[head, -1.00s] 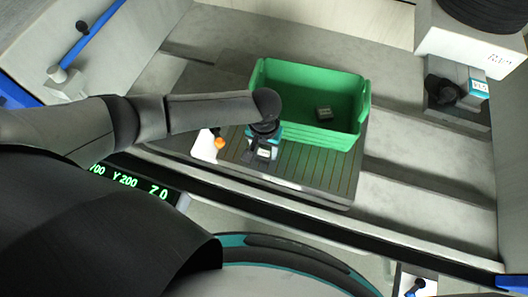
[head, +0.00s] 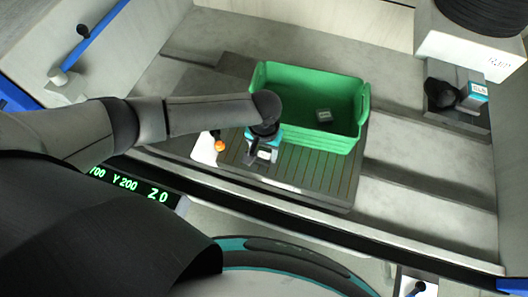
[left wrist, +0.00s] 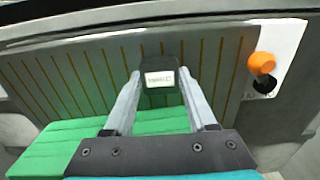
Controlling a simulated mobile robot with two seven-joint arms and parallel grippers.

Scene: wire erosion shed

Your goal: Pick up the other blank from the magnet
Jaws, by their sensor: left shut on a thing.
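The magnet (head: 315,172) is a flat dark plate with thin orange-brown stripes, and it also shows in the left wrist view (left wrist: 215,72). My left gripper (head: 260,158) points down over its left part. In the left wrist view its two fingers (left wrist: 161,82) are shut on a small dark blank (left wrist: 160,62) with a pale label. I cannot tell whether this blank touches the magnet. Another small grey blank (head: 323,115) lies inside the green bin (head: 340,142). My right gripper is not in view.
The green bin stands on the back of the magnet, close behind my left gripper; its wall shows in the left wrist view (left wrist: 65,150). An orange knob (head: 219,146) on a white plate sits at the magnet's left edge. A white box (head: 470,45) stands at the back right.

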